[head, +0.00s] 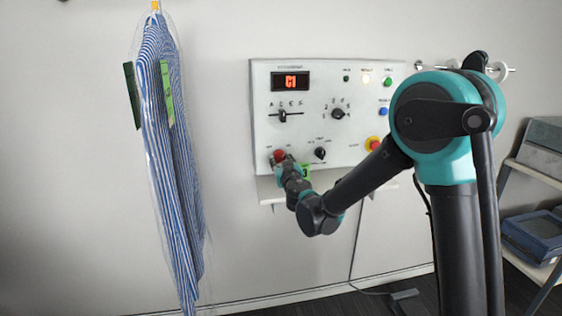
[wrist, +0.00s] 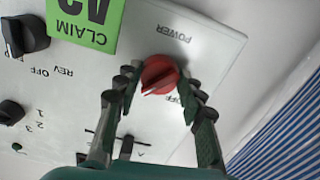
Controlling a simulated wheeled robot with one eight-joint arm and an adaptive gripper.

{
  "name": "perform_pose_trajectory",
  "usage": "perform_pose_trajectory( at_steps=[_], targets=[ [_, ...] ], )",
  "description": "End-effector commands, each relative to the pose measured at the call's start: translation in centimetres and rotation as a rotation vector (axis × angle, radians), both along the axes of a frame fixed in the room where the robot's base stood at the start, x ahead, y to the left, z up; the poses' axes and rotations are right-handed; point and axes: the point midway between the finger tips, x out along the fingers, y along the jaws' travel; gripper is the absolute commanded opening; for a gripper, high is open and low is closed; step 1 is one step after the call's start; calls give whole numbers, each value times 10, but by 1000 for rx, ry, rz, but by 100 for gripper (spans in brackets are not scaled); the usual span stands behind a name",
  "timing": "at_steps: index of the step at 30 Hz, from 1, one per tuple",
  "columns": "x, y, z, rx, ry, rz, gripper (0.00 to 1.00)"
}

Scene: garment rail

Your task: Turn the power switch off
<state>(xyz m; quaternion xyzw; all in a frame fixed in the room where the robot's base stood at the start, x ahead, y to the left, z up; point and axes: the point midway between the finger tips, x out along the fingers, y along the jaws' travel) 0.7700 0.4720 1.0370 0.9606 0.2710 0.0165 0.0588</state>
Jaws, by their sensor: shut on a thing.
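The power switch is a red rotary knob (wrist: 159,74) at the lower left corner of the white control panel (head: 327,140). In the head view the knob (head: 279,154) is partly covered by my gripper (head: 284,161). In the wrist view, turned upside down, my gripper (wrist: 160,82) has one finger on each side of the knob and is shut on it. The word POWER is printed beside the knob. An OFF label, partly covered by a finger, lies below it in that picture. The knob's white pointer line aims down and left there, not straight at OFF.
A green claim tag (wrist: 83,22) hangs close beside the knob. Black knobs (wrist: 24,36) and a slider (head: 283,115) are on the panel. A bagged striped shirt (head: 170,130) hangs to the left. A shelf rack (head: 535,200) stands at the right.

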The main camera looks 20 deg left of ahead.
Motion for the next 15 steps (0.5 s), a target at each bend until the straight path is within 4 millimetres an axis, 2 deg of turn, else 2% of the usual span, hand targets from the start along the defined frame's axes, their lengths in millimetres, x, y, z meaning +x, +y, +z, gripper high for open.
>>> perform_pose_trajectory(
  at_steps=[15],
  targets=[
    [0, -1, 0, -393, -241, 0, 10]
  ],
)
